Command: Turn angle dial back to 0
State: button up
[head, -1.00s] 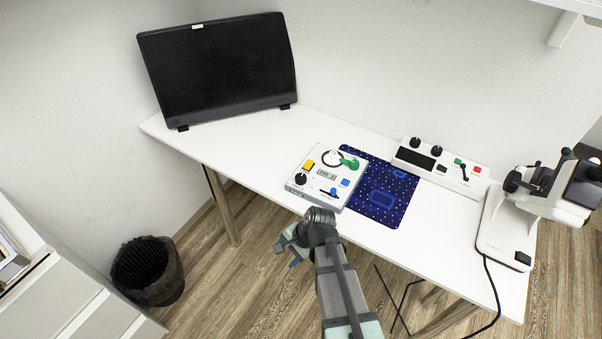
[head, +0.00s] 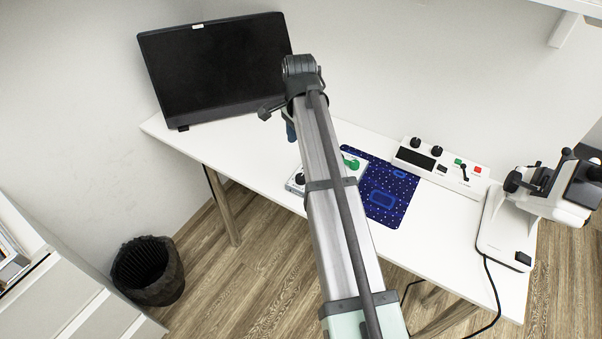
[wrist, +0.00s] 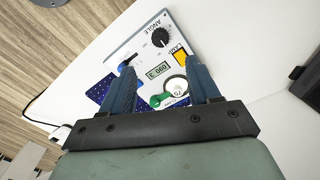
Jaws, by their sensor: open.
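The white control panel (wrist: 138,48) lies on the desk and shows upside down in the wrist view. Its black dial (wrist: 162,38) is marked ANGLE; I cannot tell its setting. The small display (wrist: 158,71) shows digits too small to read surely. My gripper (wrist: 160,68) is open and empty, its blue fingers apart over the panel, with the ANGLE dial beyond the fingertips. In the head view one blue finger of my gripper (head: 290,131) shows, and my arm hides most of the panel (head: 293,187); the black dial (head: 300,179) shows at its left edge.
Also on the panel are a yellow LAMP switch (wrist: 181,57), a blue knob (wrist: 127,62) and a green handle (wrist: 162,99). A blue mat (head: 385,199), a second control box (head: 455,178) and a microscope-like instrument (head: 540,190) stand to the right. A monitor (head: 215,65) stands behind.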

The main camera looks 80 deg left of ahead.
aim_at(301, 176)
jog(key=f, duration=1.3)
jog(key=shift+w+f, duration=0.1)
jog(key=shift+w, duration=0.1)
jog(key=shift+c, duration=0.2)
jog(key=c, duration=1)
